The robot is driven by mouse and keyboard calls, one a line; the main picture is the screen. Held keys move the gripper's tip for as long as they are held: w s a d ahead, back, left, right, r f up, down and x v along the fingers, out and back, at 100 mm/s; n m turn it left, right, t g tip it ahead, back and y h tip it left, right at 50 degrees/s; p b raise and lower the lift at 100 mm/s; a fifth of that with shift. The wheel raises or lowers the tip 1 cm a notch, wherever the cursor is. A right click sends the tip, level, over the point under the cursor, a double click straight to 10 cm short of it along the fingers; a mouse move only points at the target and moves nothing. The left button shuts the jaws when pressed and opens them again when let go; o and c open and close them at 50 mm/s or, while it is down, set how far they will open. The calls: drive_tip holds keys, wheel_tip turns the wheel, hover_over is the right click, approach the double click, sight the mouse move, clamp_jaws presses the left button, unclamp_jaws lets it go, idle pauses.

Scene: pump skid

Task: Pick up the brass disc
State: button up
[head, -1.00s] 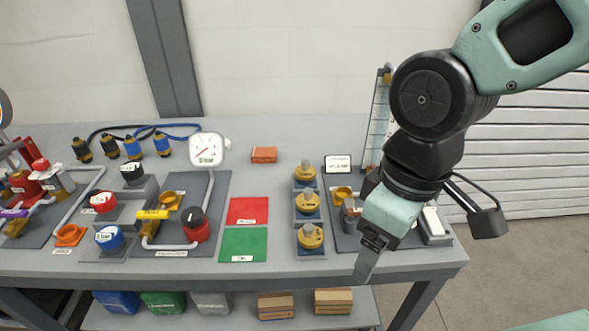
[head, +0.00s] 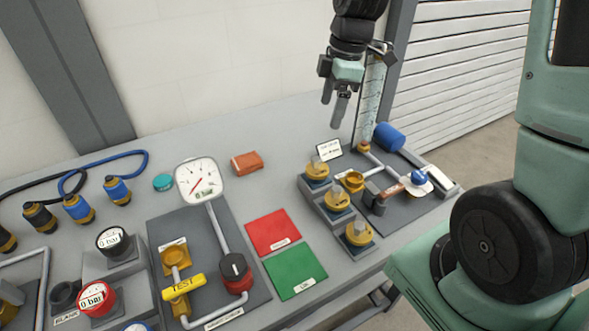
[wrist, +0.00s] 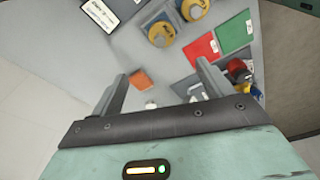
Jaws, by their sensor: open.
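Three brass discs with raised knobs sit in a row on a stepped stand: the back one (head: 317,170), the middle one (head: 337,201) and the front one (head: 358,234). I cannot tell which is the one meant. A brass ring-like piece (head: 353,181) lies on the plate to their right. My gripper (head: 335,116) is open, points down and is empty, above the table behind the discs, apart from them. In the wrist view two discs (wrist: 162,34) show beyond the fingers, the second (wrist: 194,9) at the top edge.
A small sign (head: 329,150) and a clear upright gauge (head: 370,105) stand near the gripper. A blue cylinder (head: 389,137) lies at the right. Red (head: 272,232) and green (head: 295,271) mats lie left of the discs. An orange-brown block (head: 247,162) sits at the back; bare table surrounds it.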

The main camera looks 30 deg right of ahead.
sight(318, 160)
drive_tip(key=f, duration=0.4)
drive_tip(key=a+f+p, duration=0.1)
drive_tip(key=f, duration=0.3)
drive_tip(key=f+p, duration=0.1)
drive_tip(key=f, duration=0.3)
drive_tip(key=shift+w+a, duration=0.3)
drive_tip(key=shift+w, duration=0.1)
drive_tip(key=f, duration=0.1)
drive_tip(key=f+p, duration=0.1)
drive_tip(key=f, duration=0.1)
drive_tip(key=a+f, duration=0.1)
drive_tip(key=shift+s+f+p, duration=0.15)
drive_tip(key=shift+s+p, duration=0.1)
drive_tip(key=shift+p, duration=0.1)
drive_tip(key=shift+w+f, duration=0.1)
drive_tip(key=shift+f, duration=0.35)
drive_tip(key=c, duration=1.2)
